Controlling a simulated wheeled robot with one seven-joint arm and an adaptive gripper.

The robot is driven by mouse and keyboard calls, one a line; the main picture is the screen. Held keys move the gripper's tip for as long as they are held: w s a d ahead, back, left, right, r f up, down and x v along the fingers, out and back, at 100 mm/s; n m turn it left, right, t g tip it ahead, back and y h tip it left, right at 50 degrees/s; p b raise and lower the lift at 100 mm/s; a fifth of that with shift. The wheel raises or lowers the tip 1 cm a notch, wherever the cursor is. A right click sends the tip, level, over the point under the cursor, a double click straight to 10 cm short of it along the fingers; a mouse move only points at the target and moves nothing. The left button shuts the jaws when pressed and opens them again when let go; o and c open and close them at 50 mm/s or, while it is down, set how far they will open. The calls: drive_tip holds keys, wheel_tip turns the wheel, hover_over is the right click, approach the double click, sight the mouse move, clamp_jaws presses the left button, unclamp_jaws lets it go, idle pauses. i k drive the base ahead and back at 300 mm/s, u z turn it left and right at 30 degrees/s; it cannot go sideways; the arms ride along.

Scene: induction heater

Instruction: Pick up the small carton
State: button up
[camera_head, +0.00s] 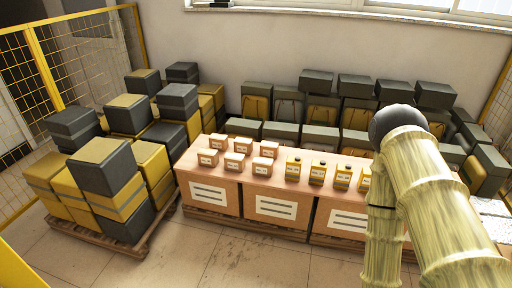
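Several small tan cartons with white labels stand in two rows on the left part of the wooden crate tops. The front row has a left carton (208,158), a middle carton (234,162) and a right carton (262,166). The back row has a left carton (219,142), a middle carton (243,145) and a right carton (269,149). All look upright and clear of my arm. The frame does not show which one is meant. My gripper is out of view; only my arm's links show at the right.
Several yellow and dark bottles (317,173) stand right of the cartons on the large labelled crates (210,193). My arm hides the crates' right part. Stacked boxes (105,168) on a pallet stand left, and dark cases (316,82) behind. The floor (240,262) in front is clear.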

sight(219, 142)
drive_tip(key=u, duration=0.85)
drive_tip(key=k, duration=0.1)
drive_tip(key=z, duration=1.7)
drive_tip(key=i, duration=1.45)
drive_tip(key=u, duration=1.3)
drive_tip(key=i, duration=0.95)
drive_tip(key=u, duration=0.95)
